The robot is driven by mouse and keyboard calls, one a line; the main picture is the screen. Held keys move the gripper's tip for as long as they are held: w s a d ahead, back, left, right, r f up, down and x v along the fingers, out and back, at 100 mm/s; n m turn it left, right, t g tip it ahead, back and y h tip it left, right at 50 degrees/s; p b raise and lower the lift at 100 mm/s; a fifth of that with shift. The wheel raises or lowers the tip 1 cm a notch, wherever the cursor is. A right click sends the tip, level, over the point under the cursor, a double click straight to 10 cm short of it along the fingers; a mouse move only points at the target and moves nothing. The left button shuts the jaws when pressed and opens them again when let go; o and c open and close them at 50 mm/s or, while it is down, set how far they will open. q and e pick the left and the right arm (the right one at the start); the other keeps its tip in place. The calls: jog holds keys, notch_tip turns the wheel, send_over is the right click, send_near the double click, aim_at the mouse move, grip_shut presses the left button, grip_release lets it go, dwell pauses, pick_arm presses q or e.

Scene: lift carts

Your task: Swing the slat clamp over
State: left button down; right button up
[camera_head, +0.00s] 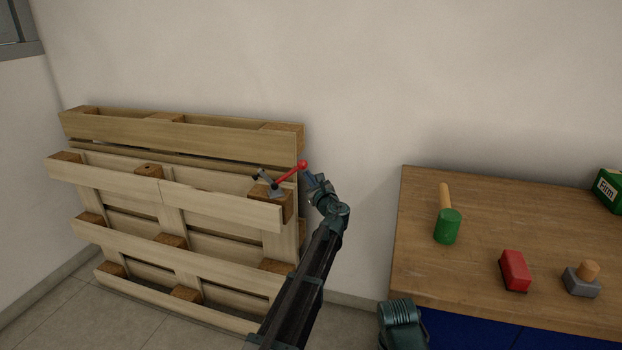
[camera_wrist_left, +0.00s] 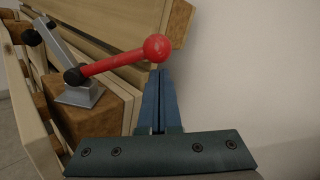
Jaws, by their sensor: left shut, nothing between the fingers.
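The slat clamp (camera_head: 275,188) is mounted on a wooden block at the right end of a pallet (camera_head: 220,208) leaning against the wall. It has a grey metal base and arm and a red lever (camera_head: 290,172) with a round red knob. The left wrist view shows the clamp's grey base (camera_wrist_left: 80,94) and the red lever (camera_wrist_left: 115,62) slanting up to the right. My left gripper (camera_head: 309,177) is shut and empty, close to the red knob; in the left wrist view its blue fingers (camera_wrist_left: 159,80) are together just below the knob. I cannot tell whether they touch it.
A wooden-topped workbench (camera_head: 480,200) stands at the right. On it are a green mallet (camera_head: 447,226), a red block (camera_head: 514,270), a grey block with a wooden knob (camera_head: 582,280) and a green box (camera_head: 610,188). Floor shows between pallet and bench.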

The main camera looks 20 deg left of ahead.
dwell(0.4)
pick_arm(q)
jog(key=shift+a+r+n+p, duration=0.1)
jog(key=shift+r+n+p, duration=0.3)
jog(key=shift+r, duration=0.1)
jog(key=shift+s+a+r+n+p, duration=0.15)
jog(key=shift+r+n+p, duration=0.3)
jog(key=shift+p, duration=0.05)
jog(key=shift+s+a+r+n+p, duration=0.1)
jog(key=shift+r+n+p, duration=0.3)
jog(key=shift+n+p, duration=0.1)
jog(key=s+a+r+n+p, duration=0.4)
jog(key=a+r+n+p, duration=0.1)
jog(key=n, duration=0.3)
jog(key=shift+a+r+g+p, duration=0.3)
jog(key=shift+a+p, duration=0.2)
jog(key=shift+p, duration=0.1)
jog(key=shift+s+n, duration=0.1)
jog(key=shift+n, duration=0.15)
